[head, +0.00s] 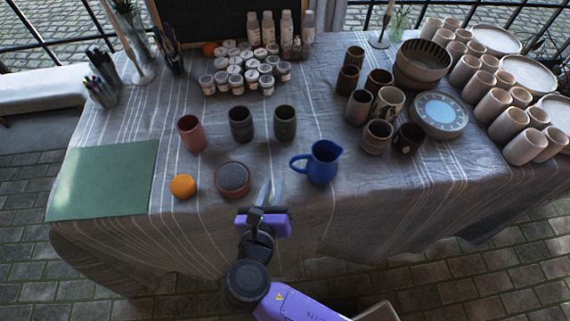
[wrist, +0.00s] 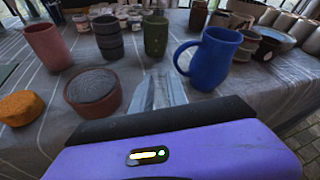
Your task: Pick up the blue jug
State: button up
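The blue jug (head: 321,163) stands upright near the front edge of the table, with its handle to the left and its spout to the upper right. In the wrist view the jug (wrist: 213,60) is right of centre, its handle facing my fingers. My gripper (head: 271,191) is at the table's front edge, left of the jug and apart from it. In the wrist view my gripper fingers (wrist: 158,90) point forward, left of the jug. The fingertips look slightly apart with nothing between them.
A dark round bowl (head: 232,179) lies just left of my gripper, with an orange sponge (head: 183,186) beyond it. Red (head: 192,133), grey (head: 241,124) and green (head: 285,122) cups stand behind. Brown cups (head: 377,136) crowd the right. Bare cloth (head: 400,195) lies right of the jug.

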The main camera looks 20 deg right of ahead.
aim_at(296, 160)
jog(key=w+d+f, duration=0.1)
jog(key=w+d, duration=0.1)
jog(key=d, duration=0.1)
jog(key=w+d+f+n+h, duration=0.1)
jog(key=w+d, duration=0.1)
jog(key=d, duration=0.1)
jog(key=w+d+f+n+g, duration=0.1)
jog(key=w+d, duration=0.2)
jog(key=shift+d+f+b, duration=0.25)
jog(key=shift+f+b, duration=0.1)
jog(key=shift+f, duration=0.05)
grip_shut()
jog(key=shift+r, duration=0.15)
dwell(1.3)
